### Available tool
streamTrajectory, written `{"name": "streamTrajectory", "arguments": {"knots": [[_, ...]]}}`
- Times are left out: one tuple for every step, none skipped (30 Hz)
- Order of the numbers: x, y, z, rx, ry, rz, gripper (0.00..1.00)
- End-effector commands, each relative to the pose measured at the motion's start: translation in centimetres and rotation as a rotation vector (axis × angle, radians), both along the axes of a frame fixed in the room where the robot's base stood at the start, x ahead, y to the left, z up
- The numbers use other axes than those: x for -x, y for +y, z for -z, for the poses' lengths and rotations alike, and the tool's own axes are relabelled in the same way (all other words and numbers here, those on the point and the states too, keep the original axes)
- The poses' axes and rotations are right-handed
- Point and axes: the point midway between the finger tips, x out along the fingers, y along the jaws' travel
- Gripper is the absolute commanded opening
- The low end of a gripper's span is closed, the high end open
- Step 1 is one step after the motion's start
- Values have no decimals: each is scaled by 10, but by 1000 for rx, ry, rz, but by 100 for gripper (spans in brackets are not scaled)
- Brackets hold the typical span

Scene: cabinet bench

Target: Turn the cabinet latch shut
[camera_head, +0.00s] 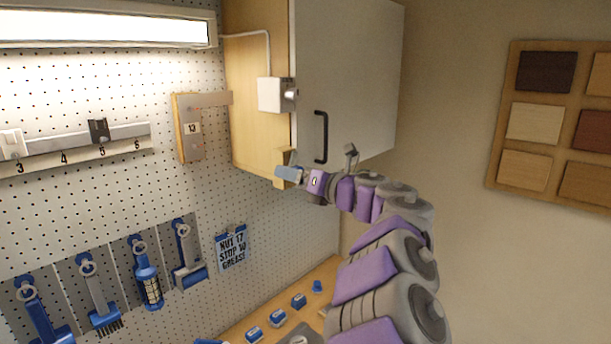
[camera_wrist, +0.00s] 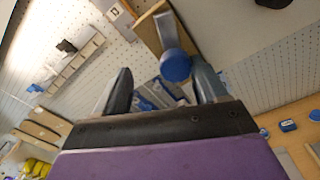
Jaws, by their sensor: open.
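The cabinet (camera_head: 345,70) hangs on the wall, with a pale wooden side and a white door that looks closed. At its lower front corner is the latch (camera_head: 289,173), a grey metal piece with a blue grip by a small wooden block. In the wrist view, the latch's round blue end (camera_wrist: 175,66) and metal strip show between my fingers, nearer the right one. My gripper (camera_head: 304,178) is open at the latch, with both dark fingers (camera_wrist: 163,88) apart. I cannot tell whether a finger touches it. The latch's pivot is not clear.
A pegboard (camera_head: 110,190) with hanging blue tools is at left. A wooden bench (camera_head: 270,318) with small blue items lies below.

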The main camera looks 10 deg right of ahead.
Motion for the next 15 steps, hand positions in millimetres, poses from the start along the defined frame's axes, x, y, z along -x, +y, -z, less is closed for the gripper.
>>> {"name": "streamTrajectory", "arguments": {"knots": [[0,0,-2,-3,-4,-12,59],[0,-3,-2,-4,-4,-12,66],[0,-8,-1,-8,-3,-11,62],[0,-11,-1,-10,-3,-11,59],[0,-14,-1,-12,-3,-11,56],[0,-19,-1,-16,-4,-9,52],[1,-21,-2,-16,-4,-9,49],[1,-22,-2,-17,-4,-8,46],[2,-23,-2,-19,-4,-7,43],[2,-24,-2,-19,-5,-7,40],[2,-24,-2,-19,-5,-6,37],[3,-25,-2,-19,-5,-6,33],[3,-24,-2,-19,-4,-5,30],[2,-23,-2,-18,-4,-4,27],[2,-23,-2,-18,-3,-3,23]]}}
